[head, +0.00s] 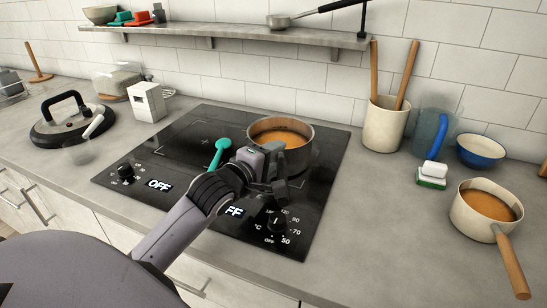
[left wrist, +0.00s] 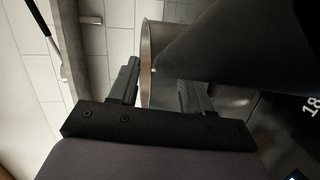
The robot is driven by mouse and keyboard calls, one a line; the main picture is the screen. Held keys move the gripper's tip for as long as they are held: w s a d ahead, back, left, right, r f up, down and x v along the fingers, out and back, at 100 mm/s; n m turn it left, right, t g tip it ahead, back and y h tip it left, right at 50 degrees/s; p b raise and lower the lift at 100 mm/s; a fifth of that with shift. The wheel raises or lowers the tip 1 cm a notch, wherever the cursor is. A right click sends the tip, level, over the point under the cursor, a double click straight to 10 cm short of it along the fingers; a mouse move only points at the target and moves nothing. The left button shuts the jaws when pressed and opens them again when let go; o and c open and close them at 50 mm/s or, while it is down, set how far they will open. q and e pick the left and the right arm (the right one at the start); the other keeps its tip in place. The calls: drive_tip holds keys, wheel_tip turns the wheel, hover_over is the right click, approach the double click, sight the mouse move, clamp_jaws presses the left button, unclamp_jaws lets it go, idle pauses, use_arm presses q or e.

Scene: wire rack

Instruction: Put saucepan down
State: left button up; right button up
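A metal saucepan (head: 308,154) with orange-brown contents stands on the black hob, at its right rear. Its handle is not clearly visible. My left gripper (head: 278,186) is at the near side of this pan, in front of its wall. In the left wrist view the fingers (left wrist: 158,92) are apart, with part of the pan's wall (left wrist: 148,40) beyond and between them. I see nothing clamped there. A large dark shape covers much of that view. A second, cream saucepan (head: 464,215) with a wooden handle and similar contents stands on the counter at right. My right gripper is not in view.
A teal spoon (head: 221,150) is over the hob (head: 190,140), left of my gripper. A utensil crock (head: 385,128), sponge (head: 433,174), blue bowl (head: 480,152) and blue jug (head: 428,130) stand to the right. A shelf (head: 240,37) with another pan (head: 285,20) hangs above. A pot lid (head: 72,122) lies left.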

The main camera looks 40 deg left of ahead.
use_arm(q)
drive_tip(key=s+r, duration=0.2)
drive_tip(key=s, duration=0.9)
drive_tip(key=shift+s+d+r, duration=0.25)
drive_tip(key=shift+s+r, duration=0.05)
drive_tip(key=shift+s, duration=0.1)
idle(0.3)
